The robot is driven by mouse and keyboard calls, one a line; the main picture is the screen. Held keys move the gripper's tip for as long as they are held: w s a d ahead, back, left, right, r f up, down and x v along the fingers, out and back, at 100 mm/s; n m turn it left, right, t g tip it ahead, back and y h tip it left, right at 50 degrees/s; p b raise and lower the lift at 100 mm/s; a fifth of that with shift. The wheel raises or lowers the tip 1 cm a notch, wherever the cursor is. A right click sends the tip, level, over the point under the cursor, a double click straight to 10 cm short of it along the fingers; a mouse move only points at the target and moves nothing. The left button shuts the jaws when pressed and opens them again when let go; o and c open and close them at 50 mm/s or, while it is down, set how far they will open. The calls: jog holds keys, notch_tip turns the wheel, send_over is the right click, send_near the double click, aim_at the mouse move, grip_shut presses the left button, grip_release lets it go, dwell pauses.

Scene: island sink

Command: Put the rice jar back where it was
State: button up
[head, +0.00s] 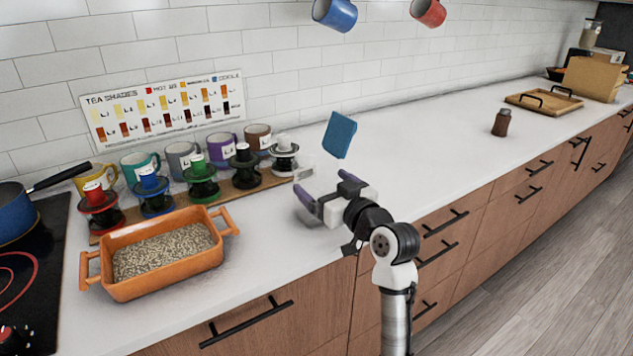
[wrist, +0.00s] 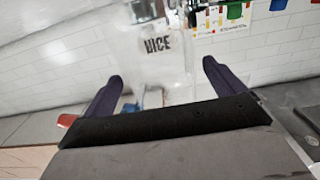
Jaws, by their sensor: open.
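The rice jar (wrist: 155,45) is clear glass with dark lettering that seems to read RICE. In the wrist view it stands just ahead of and between the fingers of my gripper (wrist: 162,75). In the head view my gripper (head: 325,190) is low over the counter, its purple fingers spread around or beside the faint, see-through jar. I cannot tell whether they touch it. A blue square piece (head: 340,135), perhaps the jar's raised lid, shows above the gripper. The orange dish (head: 208,271) at the left holds pale grains.
Several mugs (head: 222,150) and coloured drippers (head: 202,180) line a wooden board left of my gripper. A blue pot (head: 15,215) sits on the black stovetop (head: 28,285). A brown jar (head: 501,122) and wooden tray (head: 544,102) stand further right. The counter between is clear.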

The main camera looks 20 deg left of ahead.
jog(key=b+v, duration=0.1)
jog(key=v, duration=0.7)
jog(key=shift+b, duration=0.3)
jog(key=shift+a, duration=0.1)
